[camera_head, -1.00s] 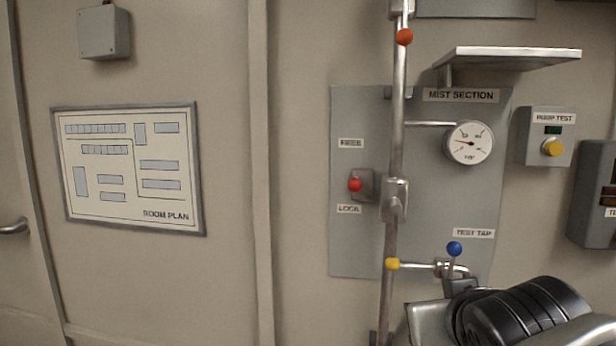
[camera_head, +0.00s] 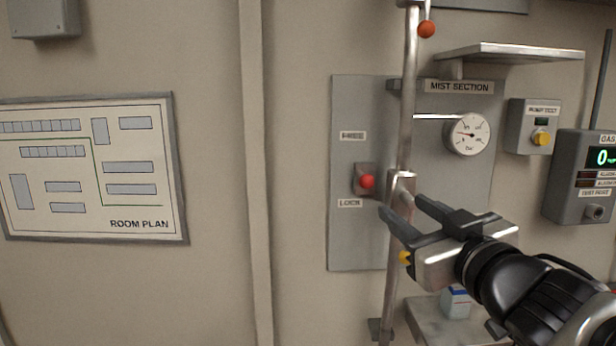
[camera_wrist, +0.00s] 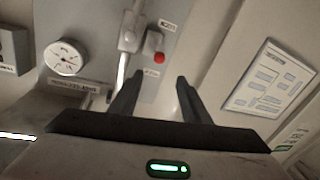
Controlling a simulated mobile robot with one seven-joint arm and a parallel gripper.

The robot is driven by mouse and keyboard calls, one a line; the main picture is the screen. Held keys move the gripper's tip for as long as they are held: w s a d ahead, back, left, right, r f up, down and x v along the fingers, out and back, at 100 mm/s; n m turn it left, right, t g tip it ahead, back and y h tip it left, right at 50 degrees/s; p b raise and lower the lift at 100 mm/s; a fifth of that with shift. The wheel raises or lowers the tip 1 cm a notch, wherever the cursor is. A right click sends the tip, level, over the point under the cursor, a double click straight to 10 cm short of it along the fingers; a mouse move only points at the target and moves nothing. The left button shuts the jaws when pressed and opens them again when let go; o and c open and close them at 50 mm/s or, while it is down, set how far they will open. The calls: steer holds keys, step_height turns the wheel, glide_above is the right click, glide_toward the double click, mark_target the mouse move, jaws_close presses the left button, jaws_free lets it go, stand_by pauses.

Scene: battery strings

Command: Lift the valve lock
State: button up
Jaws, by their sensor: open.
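The valve lock, a small grey latch with a red knob (camera_head: 367,181), sits on the grey wall panel in the head view. The knob is between the upper FREE label (camera_head: 351,135) and the lower LOCK label (camera_head: 349,203), closer to LOCK. In the wrist view the red knob (camera_wrist: 159,58) lies just beyond the fingertips, roughly between them. My gripper (camera_head: 402,206) is open and empty, to the lower right of the knob and apart from it. The metal valve body (camera_head: 401,187) on the vertical pipe is right beside the knob, partly overlapped by my gripper.
The vertical pipe (camera_head: 409,100) runs close right of the knob. A gauge (camera_head: 466,134), a shelf (camera_head: 512,52), a pump test box (camera_head: 532,127) and a gas display box (camera_head: 585,175) are to the right. The wall left of the panel is clear up to the room plan (camera_head: 180,150).

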mark_target(369, 183)
steer(key=w+a, duration=0.1)
steer(key=w, duration=0.4)
steer(key=w+a, duration=0.1)
steer(key=w, duration=0.5)
steer(key=w+a+p, duration=0.1)
steer(key=w, duration=0.5)
steer(key=shift+a, duration=0.15)
